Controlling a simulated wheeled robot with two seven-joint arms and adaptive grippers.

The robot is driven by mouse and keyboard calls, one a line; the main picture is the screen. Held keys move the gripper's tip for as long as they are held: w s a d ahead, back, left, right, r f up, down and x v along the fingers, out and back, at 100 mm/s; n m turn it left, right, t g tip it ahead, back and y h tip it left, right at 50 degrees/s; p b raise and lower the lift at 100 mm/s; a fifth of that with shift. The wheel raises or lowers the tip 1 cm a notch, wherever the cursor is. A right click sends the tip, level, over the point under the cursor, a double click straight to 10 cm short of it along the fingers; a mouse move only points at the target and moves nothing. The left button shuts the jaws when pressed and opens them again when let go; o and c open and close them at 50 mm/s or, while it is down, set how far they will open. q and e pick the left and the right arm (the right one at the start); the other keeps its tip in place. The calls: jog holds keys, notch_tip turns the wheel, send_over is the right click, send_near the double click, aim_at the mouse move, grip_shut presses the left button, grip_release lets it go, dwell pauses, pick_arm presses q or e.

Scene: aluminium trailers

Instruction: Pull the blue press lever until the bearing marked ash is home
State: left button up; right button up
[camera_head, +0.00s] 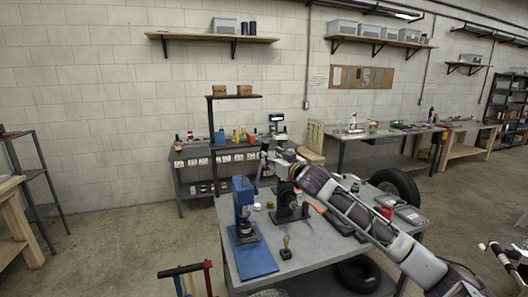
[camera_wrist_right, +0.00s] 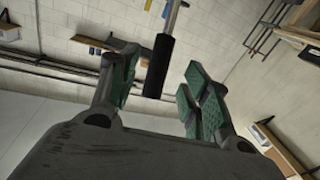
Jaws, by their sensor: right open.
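The blue press (camera_head: 243,208) stands on a blue base plate (camera_head: 252,260) at the left of the grey workbench. Its lever (camera_head: 257,176) rises from the press head towards my right gripper (camera_head: 265,154). In the right wrist view, the lever's black grip (camera_wrist_right: 158,66) with its metal rod (camera_wrist_right: 173,16) lies between the green-padded fingers of my open right gripper (camera_wrist_right: 160,95). Gaps show on both sides of the grip, so the fingers look apart from it. I cannot make out the bearing or any ash marking.
A black fixture (camera_head: 288,205) stands right of the press, and a small stand with a yellowish top (camera_head: 286,248) is in front. My right arm crosses the bench's right side, near a red item (camera_head: 386,211) and a grey tray (camera_head: 411,214). Shelves stand behind.

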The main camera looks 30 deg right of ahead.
jog(key=shift+w+d+p, duration=0.2)
jog(key=shift+w+p, duration=1.05)
jog(key=shift+w, duration=2.3)
jog(key=shift+c, duration=0.5)
grip_shut()
